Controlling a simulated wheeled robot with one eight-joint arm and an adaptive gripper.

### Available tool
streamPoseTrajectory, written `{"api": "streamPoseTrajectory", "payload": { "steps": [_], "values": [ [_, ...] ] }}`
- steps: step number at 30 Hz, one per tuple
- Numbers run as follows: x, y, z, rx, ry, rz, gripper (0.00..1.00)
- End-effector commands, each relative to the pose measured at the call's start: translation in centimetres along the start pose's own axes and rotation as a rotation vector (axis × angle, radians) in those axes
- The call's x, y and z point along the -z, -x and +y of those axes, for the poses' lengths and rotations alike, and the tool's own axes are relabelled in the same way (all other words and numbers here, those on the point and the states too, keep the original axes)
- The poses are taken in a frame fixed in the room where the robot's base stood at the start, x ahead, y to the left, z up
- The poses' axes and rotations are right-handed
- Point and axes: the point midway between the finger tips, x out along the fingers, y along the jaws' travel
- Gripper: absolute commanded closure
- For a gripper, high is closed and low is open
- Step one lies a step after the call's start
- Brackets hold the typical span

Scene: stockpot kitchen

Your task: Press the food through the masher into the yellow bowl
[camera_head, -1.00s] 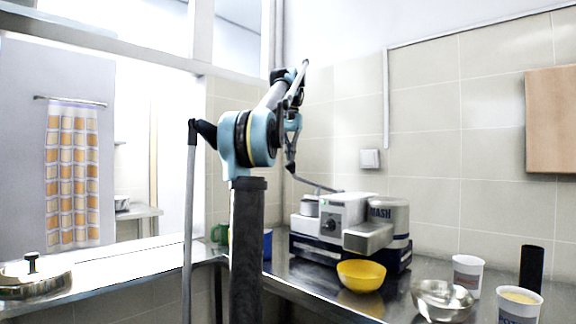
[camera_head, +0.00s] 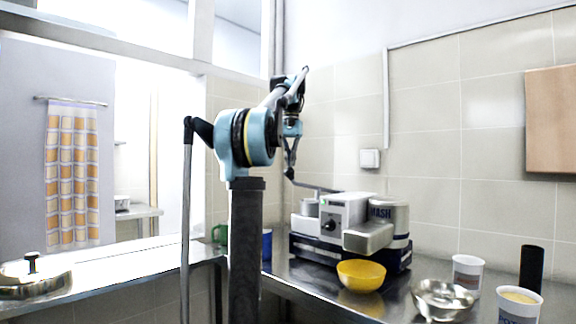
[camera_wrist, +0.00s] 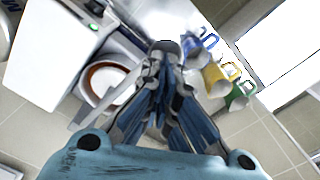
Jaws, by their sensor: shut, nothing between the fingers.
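The masher (camera_head: 345,215) is a white and grey machine marked "MASH", standing on a dark base on the steel counter. The yellow bowl (camera_head: 361,276) sits upright in front of it, below its front spout; no contents can be made out. My gripper (camera_head: 290,177) is above the masher's left rear side, fingers together. A thin grey bar runs from near the fingertips to the machine; whether they touch is unclear. In the wrist view my gripper (camera_wrist: 165,50) is shut and empty, beside the masher's round opening (camera_wrist: 105,82) with its reddish-brown inside.
Blue (camera_wrist: 190,45), yellow (camera_wrist: 217,77) and green (camera_wrist: 238,97) mugs stand beside the gripper. At the right are a metal bowl (camera_head: 442,300), a white cup (camera_head: 467,276), a cup with yellow contents (camera_head: 519,304) and a black cylinder (camera_head: 531,268).

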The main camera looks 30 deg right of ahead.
Motion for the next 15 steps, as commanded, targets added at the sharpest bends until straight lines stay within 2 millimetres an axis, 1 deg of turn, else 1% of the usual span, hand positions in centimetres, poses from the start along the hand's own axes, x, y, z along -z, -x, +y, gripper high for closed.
{"api": "streamPoseTrajectory", "payload": {
  "steps": [15],
  "values": [
    [0.0,-1.3,0.0,0.000,0.000,0.000,1.00]
  ]
}}
